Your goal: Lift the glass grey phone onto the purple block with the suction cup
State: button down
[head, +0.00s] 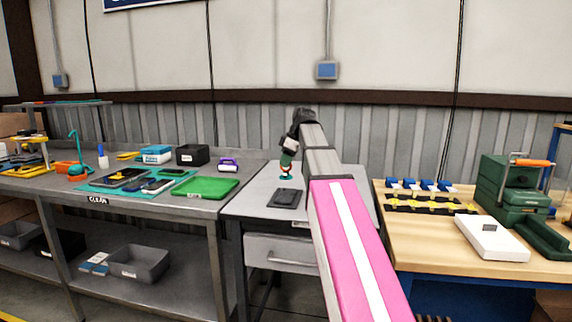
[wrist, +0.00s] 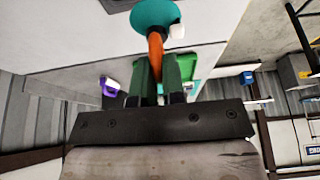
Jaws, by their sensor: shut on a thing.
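My gripper (head: 288,160) is shut on the orange handle of the suction cup (wrist: 155,14), which has a teal disc. The teal disc (head: 286,177) shows just beyond the far edge of the dark grey phone (head: 286,198) in the head view; I see no contact between them. The phone lies flat on the pale middle table. A dark edge, probably the phone (wrist: 116,4), shows at the top of the wrist view. The purple block (head: 228,165), with a white part, stands at the back right of the left bench. It also shows in the wrist view (wrist: 109,86).
A green tray (head: 206,187) lies at the left bench's right end. A black bin (head: 192,155) and a teal mat (head: 102,188) with devices are further left. The right wooden table holds a white box (head: 492,238) and green machine (head: 510,182). The middle table (head: 258,185) is otherwise mostly clear.

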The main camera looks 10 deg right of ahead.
aim_at(289, 171)
jog(key=shift+f, duration=3.15)
jog(key=shift+f, duration=0.3)
jog(key=shift+r, duration=0.15)
jog(key=shift+r, duration=2.8)
jog(key=shift+s, duration=0.1)
